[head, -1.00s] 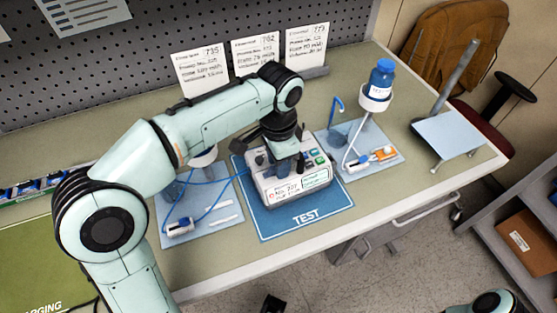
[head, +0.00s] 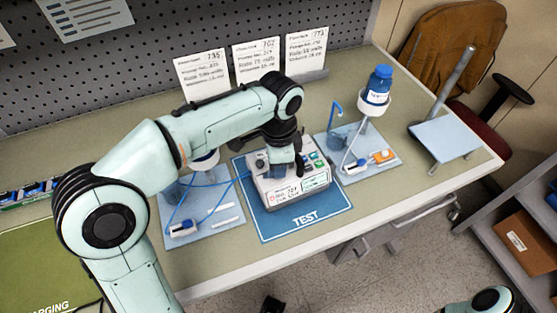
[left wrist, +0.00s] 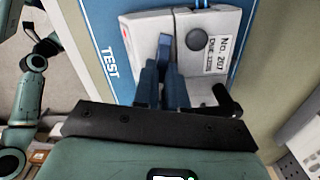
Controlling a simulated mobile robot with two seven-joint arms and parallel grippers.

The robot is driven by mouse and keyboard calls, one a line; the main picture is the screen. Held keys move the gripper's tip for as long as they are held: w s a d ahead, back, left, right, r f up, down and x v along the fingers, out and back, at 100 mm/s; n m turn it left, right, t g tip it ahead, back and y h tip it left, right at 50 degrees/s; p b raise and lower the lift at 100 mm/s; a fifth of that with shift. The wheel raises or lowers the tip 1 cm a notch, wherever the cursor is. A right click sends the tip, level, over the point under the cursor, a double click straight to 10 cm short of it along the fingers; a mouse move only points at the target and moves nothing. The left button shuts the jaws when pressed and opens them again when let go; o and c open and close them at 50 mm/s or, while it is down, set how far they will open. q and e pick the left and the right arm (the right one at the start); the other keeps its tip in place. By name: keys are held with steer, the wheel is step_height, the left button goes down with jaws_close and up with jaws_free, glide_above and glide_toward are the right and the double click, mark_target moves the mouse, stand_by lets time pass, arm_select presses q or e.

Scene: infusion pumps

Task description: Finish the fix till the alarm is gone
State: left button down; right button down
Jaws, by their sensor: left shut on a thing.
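The white pump (head: 290,190) stands on the blue TEST mat (head: 305,220), with buttons and a label on its front. In the left wrist view the pump (left wrist: 150,27) shows a "No. 207" label, a dark round knob (left wrist: 196,39) and a blue lever-like part (left wrist: 164,55). My left gripper (head: 283,168) is over the pump's top. In the left wrist view its fingers (left wrist: 163,83) are shut on the blue part. The arm hides part of the pump's top in the head view. My right gripper is not visible.
A pad on the left holds blue tubing with a white-blue clip (head: 183,228). A pad on the right holds a blue bottle (head: 378,85) on a stand and an orange-white part (head: 382,157). A metal stand (head: 447,135) is farther right. Cards (head: 256,60) stand behind.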

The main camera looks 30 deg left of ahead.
arm_select(q)
steer(key=m+p, duration=0.2)
steer(key=m, duration=0.1)
steer(key=shift+r+m, duration=0.15)
steer(key=shift+m, duration=0.25)
steer(key=m+p, duration=0.1)
steer(key=m, duration=0.2)
steer(key=shift+m+p, duration=0.3)
steer(key=shift+p, duration=0.05)
steer(key=m+p, duration=0.1)
steer(key=m, duration=0.3)
steer(key=shift+s+p, duration=0.1)
steer(key=shift+p, duration=0.3)
steer(key=shift+m+p, duration=0.5)
steer(key=shift+m, duration=1.1)
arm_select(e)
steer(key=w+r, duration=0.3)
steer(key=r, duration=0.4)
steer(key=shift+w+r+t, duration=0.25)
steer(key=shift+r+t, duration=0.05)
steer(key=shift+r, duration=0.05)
arm_select(q)
steer(key=shift+s, duration=0.1)
steer(key=c, duration=1.2)
jaws_free()
